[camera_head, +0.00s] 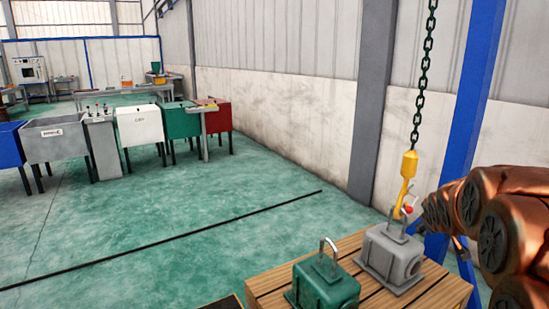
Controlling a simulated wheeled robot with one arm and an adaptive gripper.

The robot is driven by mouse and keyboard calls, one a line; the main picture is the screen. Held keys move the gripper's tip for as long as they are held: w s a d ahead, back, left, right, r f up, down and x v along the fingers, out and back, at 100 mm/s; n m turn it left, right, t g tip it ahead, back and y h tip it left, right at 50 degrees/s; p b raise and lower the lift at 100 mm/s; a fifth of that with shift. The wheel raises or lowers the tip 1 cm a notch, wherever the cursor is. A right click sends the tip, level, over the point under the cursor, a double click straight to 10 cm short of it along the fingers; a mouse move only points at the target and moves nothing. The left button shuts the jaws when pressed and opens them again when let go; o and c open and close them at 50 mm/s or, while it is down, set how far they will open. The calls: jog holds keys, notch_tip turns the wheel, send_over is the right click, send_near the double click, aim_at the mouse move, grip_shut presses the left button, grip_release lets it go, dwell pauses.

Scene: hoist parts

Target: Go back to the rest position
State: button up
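My copper-coloured arm (500,215) comes in from the right edge. Its far end reaches close to the yellow hook (408,172), which hangs on a dark chain (421,90). My gripper's fingers cannot be made out clearly there. The hook's lower end, with a small red part, is at the metal loop on top of a grey part (390,255). I cannot tell whether the hook is through that loop. A green part (325,284) with its own metal loop stands to the left of the grey part. Both parts rest on a slatted wooden pallet (270,285).
A blue post (470,95) stands behind the hook, with a wall (290,115) behind. Blue, grey, white, green and red bins (139,125) stand on legs at the back left. The green floor (150,210) between is open, crossed by a black strip (190,232).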

jog(key=s+a+r+m+g+y+p, duration=0.1)
jog(key=s+a+g+p, duration=0.2)
jog(key=s+a, duration=0.4)
jog(key=s+a+r+m+g+y+p, duration=0.1)
jog(key=s+a+g+p, duration=0.3)
jog(key=s, duration=1.7)
jog(key=s+a+r+m+g+y+p, duration=0.1)
jog(key=s+a+g+p, duration=0.3)
jog(key=s+a, duration=0.8)
jog(key=s+r+y+p, duration=0.1)
jog(key=s+p, duration=0.1)
jog(key=s, duration=0.1)
jog(key=shift+a+y, duration=0.2)
jog(key=shift+y, duration=0.2)
